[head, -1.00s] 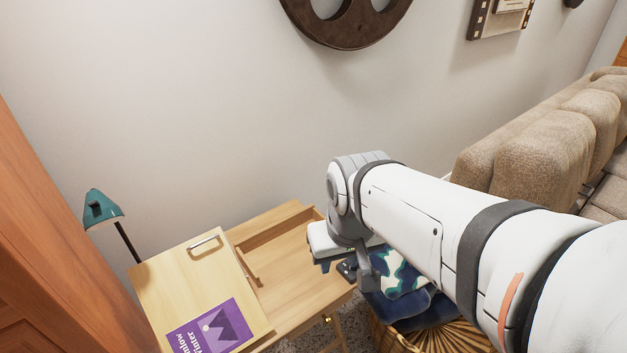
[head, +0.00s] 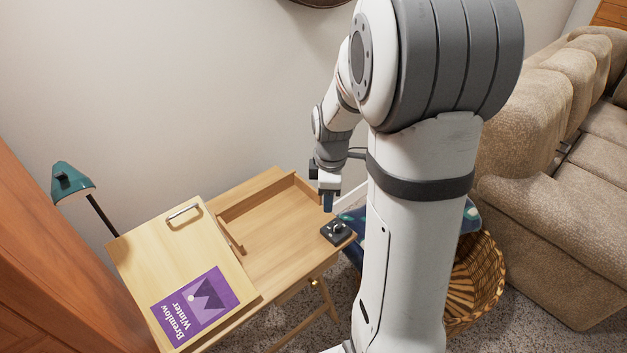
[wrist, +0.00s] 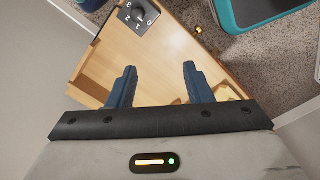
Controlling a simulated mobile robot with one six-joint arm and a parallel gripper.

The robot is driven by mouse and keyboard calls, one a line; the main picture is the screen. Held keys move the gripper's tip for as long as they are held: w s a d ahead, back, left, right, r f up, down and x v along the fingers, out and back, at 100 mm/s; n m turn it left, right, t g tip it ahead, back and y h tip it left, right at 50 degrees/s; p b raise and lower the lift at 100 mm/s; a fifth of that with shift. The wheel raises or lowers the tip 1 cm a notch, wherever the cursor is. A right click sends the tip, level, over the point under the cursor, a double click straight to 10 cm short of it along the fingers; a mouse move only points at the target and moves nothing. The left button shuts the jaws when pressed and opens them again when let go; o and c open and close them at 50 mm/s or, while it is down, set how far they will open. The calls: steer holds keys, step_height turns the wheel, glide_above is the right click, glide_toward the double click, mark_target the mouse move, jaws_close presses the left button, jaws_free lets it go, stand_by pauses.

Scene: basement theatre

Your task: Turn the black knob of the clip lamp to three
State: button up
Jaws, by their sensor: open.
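The clip lamp (head: 72,183) has a green shade on a dark stem at the left of the desk. A small black control box (head: 337,233) sits on the desk's right end, with a knob (head: 336,228) on top. In the wrist view the box (wrist: 150,24) is at the top, left of centre, with white figures around its knob (wrist: 138,14). Which figure the knob points to is too small to tell. My gripper (head: 328,207) hangs above and just behind the box, fingers down. In the wrist view my gripper (wrist: 155,66) is open and empty, apart from the box.
The wooden desk (head: 262,223) has a raised sloping board (head: 150,262) with a metal handle and a purple book (head: 196,306). A wicker basket (head: 478,285) with cloth stands right of the desk, near a beige sofa (head: 560,200). The desk's middle is clear.

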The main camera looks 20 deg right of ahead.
mark_target(338, 224)
steer(key=w+d+f+n, duration=0.1)
steer(key=f+n, duration=0.1)
steer(key=f, duration=0.1)
steer(key=w+d+f+n, duration=0.1)
steer(key=d+f, duration=0.1)
steer(key=f, duration=0.1)
steer(key=w+d+f+n, duration=0.1)
steer(key=d+f+n, duration=0.1)
steer(key=f, duration=0.1)
steer(key=shift+w+d+f+n+g+b, duration=0.1)
steer(key=shift+w+f+n+g+b, duration=0.2)
steer(key=shift+f+g+b, duration=0.1)
step_height(338, 224, down, 7)
steer(key=shift+f, duration=0.2)
steer(key=shift+c, duration=0.4)
steer(key=c, duration=0.9)
